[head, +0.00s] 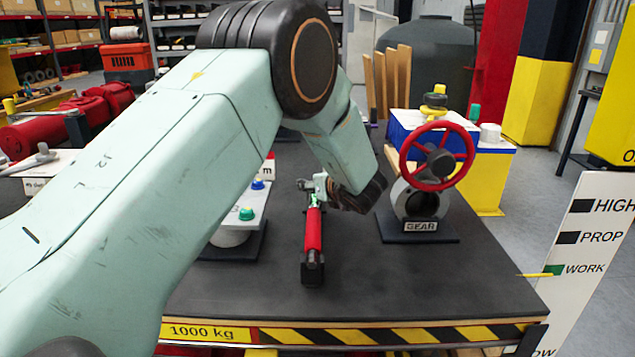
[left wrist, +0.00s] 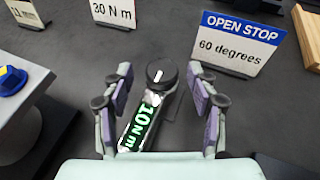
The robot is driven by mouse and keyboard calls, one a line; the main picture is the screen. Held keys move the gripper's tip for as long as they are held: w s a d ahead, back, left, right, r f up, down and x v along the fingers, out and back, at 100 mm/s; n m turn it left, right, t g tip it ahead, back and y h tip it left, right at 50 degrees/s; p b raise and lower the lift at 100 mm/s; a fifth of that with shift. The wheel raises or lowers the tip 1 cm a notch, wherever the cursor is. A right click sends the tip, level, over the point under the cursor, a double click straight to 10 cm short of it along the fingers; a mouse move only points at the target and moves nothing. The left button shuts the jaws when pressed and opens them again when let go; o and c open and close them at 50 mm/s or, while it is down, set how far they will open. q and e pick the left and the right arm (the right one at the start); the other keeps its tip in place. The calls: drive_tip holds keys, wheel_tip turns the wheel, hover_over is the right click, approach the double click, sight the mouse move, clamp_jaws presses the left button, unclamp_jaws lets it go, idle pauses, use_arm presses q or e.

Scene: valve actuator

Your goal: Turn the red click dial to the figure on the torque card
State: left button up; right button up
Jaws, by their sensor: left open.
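A long tool with a red barrel (head: 314,232) rests on the dark table with its black end toward me. In the left wrist view its silver body (left wrist: 125,140) bears a lit green readout "10 N m", below a round black knob (left wrist: 161,74) with a white mark. No red part shows there. The torque card (left wrist: 112,10) reads "30 N m". It is mostly hidden behind my arm in the head view (head: 267,168). My left gripper (left wrist: 160,72) is open, its fingers on either side of the tool, apart from it. In the head view the gripper (head: 320,186) is at the tool's far end.
A red handwheel (head: 437,156) on a gear unit stands to the right. A card reading "OPEN STOP 60 degrees" (left wrist: 235,45) stands behind the tool. A panel with a green button (head: 247,213) is at left. The table's front right is clear.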

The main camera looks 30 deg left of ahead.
use_arm(q)
drive_tip(key=shift+w+d, duration=0.15)
drive_tip(key=shift+w, duration=0.05)
drive_tip(key=c, duration=0.4)
drive_tip(key=shift+s, duration=0.15)
drive_tip(key=c, duration=0.7)
drive_tip(key=m+t+h+b, duration=0.1)
drive_tip(key=m+b, duration=0.1)
drive_tip(key=b, duration=0.2)
drive_tip(key=m+t+h+b, duration=0.2)
drive_tip(key=b, duration=0.2)
drive_tip(key=a+m+t+h+b, duration=0.1)
drive_tip(key=h+b, duration=0.1)
drive_tip(key=b, duration=0.2)
drive_tip(key=shift+s+a+f+m+b, duration=0.1)
drive_tip(key=shift+s+m+b, duration=0.25)
drive_tip(key=shift+m, duration=0.05)
drive_tip(key=shift+c, duration=0.2)
drive_tip(key=shift+a+r+m+t+h+b, duration=0.15)
drive_tip(key=shift+m+t+h+b, duration=0.15)
drive_tip(key=shift+m+h+b, duration=0.35)
drive_tip(key=shift+r+m+t+h+b, duration=0.1)
drive_tip(key=shift+m+t+h+b, duration=0.25)
drive_tip(key=shift+h+b, duration=0.35)
drive_tip(key=o, duration=0.7)
drive_tip(key=shift+r, duration=0.1)
drive_tip(key=o, duration=0.4)
drive_tip(key=shift+f, duration=0.2)
drive_tip(key=shift+o, duration=0.2)
